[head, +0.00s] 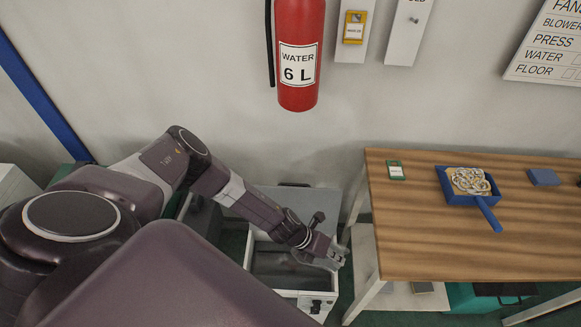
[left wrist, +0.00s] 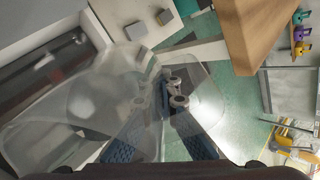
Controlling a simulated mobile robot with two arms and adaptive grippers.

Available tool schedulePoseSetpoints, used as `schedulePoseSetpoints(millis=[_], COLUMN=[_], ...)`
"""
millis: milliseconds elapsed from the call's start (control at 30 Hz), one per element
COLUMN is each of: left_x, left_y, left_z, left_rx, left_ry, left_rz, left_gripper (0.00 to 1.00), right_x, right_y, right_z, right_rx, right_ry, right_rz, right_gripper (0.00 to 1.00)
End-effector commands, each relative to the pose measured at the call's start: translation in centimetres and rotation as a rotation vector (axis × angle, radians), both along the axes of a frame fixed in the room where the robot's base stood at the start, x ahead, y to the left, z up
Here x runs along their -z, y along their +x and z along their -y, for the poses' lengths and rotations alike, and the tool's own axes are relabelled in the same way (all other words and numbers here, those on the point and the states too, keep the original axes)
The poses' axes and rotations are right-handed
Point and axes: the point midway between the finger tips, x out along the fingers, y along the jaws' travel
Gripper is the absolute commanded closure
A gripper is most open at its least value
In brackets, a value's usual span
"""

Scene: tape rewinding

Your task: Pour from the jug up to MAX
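My left gripper (head: 336,257) hangs over the near right part of an open pale case (head: 315,293) on the floor, left of the wooden bench. In the left wrist view its blue ribbed fingers (left wrist: 165,112) reach up from the bottom edge. A large see-through shape (left wrist: 75,105) overlaps them; I cannot tell whether it is the jug or whether the fingers grip it. No jug or MAX mark can be made out in the head view. My right gripper is not in view.
The wooden bench (head: 440,245) stands at the right, holding a blue dustpan (head: 490,212) with a pale coiled heap, a blue block (head: 543,177) and a small green-edged card (head: 396,170). A red extinguisher (head: 297,85) hangs on the wall. A teal box (head: 475,299) sits under the bench.

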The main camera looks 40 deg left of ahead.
Motion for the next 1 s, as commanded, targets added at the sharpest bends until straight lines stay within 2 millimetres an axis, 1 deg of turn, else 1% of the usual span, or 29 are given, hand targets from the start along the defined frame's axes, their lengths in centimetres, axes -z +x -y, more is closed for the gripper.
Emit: schedulePoseSetpoints(millis=[33,100,267,400,567,867,1000], left_x=[-0.26,-0.19,-0.18,-0.08,-0.02,0.0,-0.63], left_y=[0.21,0.13,0.27,0.04,0.08,0.06,0.14], left_z=[0.36,0.5,-0.04,0.25,-0.25,-0.38,-0.39], left_rx=[0.003,0.003,-0.005,-0.005,-0.015,-0.019,-0.02], left_ry=[0.009,0.027,0.079,0.119,0.159,0.164,0.164], left_rz=[-0.005,-0.02,-0.046,-0.079,-0.101,-0.106,-0.105], left_gripper=[1.0,1.0,1.0,1.0,1.0,1.0,1.0], right_x=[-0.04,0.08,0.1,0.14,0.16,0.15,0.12], right_y=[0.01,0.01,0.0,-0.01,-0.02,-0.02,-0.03], right_z=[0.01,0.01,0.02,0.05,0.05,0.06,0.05], right_rx=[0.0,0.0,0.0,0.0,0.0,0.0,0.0], right_ry=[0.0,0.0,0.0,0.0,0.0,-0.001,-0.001], right_rz=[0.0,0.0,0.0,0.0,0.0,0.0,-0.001], right_gripper=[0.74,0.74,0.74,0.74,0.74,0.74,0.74])
